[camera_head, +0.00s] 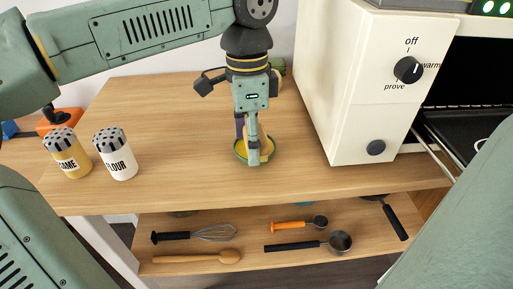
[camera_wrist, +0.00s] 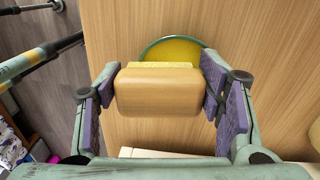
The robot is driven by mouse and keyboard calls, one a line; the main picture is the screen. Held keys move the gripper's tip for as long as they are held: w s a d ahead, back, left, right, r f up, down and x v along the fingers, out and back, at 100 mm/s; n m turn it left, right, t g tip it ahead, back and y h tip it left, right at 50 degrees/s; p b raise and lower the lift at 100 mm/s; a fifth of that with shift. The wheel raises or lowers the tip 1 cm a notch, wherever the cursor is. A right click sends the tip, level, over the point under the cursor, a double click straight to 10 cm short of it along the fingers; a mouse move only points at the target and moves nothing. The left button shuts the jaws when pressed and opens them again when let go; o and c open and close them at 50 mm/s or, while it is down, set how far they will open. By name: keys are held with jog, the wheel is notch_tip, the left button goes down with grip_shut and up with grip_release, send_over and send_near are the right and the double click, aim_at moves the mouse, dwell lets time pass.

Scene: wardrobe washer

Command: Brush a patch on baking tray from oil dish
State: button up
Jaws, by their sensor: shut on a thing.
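My gripper (camera_head: 253,142) points down over the wooden counter and is shut on a brush. In the wrist view the brush (camera_wrist: 158,92) is a wooden block between the purple finger pads, with a yellow strip of bristles at its far edge. The oil dish (camera_head: 240,153), green-rimmed with yellow oil, sits on the counter under my gripper. It also shows beyond the brush in the wrist view (camera_wrist: 174,48). I cannot tell whether the bristles touch the oil.
A cream oven (camera_head: 365,85) with knobs stands right of my gripper. Two shakers, yellow (camera_head: 68,155) and white FLOUR (camera_head: 116,155), stand at the left. A lower shelf (camera_head: 200,245) holds a whisk, a wooden spoon and measuring scoops. The counter between shakers and dish is clear.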

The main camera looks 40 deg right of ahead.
notch_tip(320, 180, up, 7)
jog(key=p, duration=0.6)
dwell(0.7)
